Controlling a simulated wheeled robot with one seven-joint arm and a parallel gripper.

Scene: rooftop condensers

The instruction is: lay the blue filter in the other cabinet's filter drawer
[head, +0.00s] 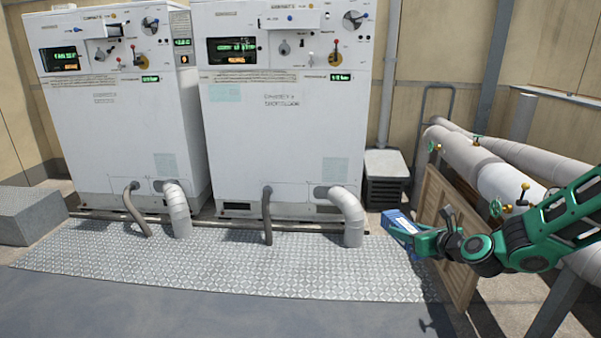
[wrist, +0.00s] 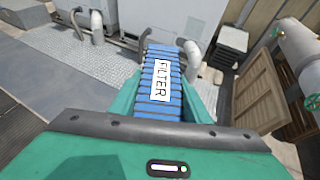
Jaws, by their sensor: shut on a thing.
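The blue filter (wrist: 160,85) has a white label reading FILTER and is pleated. My gripper (head: 418,236) is shut on it and holds it in the air at the right, over the edge of the metal tread plate. The filter also shows in the head view (head: 399,222), partly hidden by the gripper. Two white cabinets stand at the back: a left cabinet (head: 110,125) and a right cabinet (head: 285,140). Both have panels with dials, levers and green displays.
Grey hoses (head: 348,210) run from the cabinets' lower fronts to the tread plate (head: 200,265). A wooden crate panel (head: 440,225) and large pipes with valves (head: 480,165) crowd the right. A dark vented box (head: 386,180) stands behind. The tread plate's front is clear.

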